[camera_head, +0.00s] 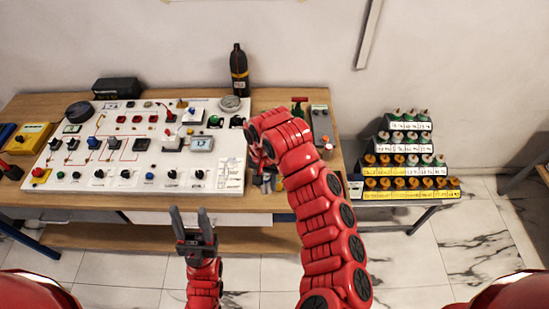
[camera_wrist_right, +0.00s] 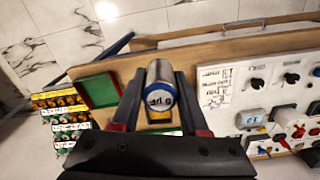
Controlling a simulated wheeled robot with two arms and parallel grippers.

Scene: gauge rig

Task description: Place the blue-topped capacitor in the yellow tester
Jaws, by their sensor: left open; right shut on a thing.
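My right gripper (camera_wrist_right: 160,85) is shut on the blue-topped capacitor (camera_wrist_right: 160,76), a silvery cylinder with a blue-rimmed, marked white end facing the wrist camera. In the head view the right gripper (camera_head: 265,181) is mostly behind my own red arm, over the table's front edge, and the capacitor cannot be made out there. A yellow box with a black knob (camera_head: 30,137) lies at the table's far left, away from both grippers. A yellow patch (camera_wrist_right: 158,116) shows between the fingers; I cannot tell what it belongs to. My left gripper (camera_head: 191,213) is open and empty, in front of the table.
A white panel (camera_head: 215,178) with knobs, switches and meters covers much of the wooden table (camera_head: 285,98). A dark bottle (camera_head: 239,72) stands behind it. A stepped rack (camera_head: 410,182) of small capped items stands at right. A green tray (camera_wrist_right: 100,91) shows in the wrist view.

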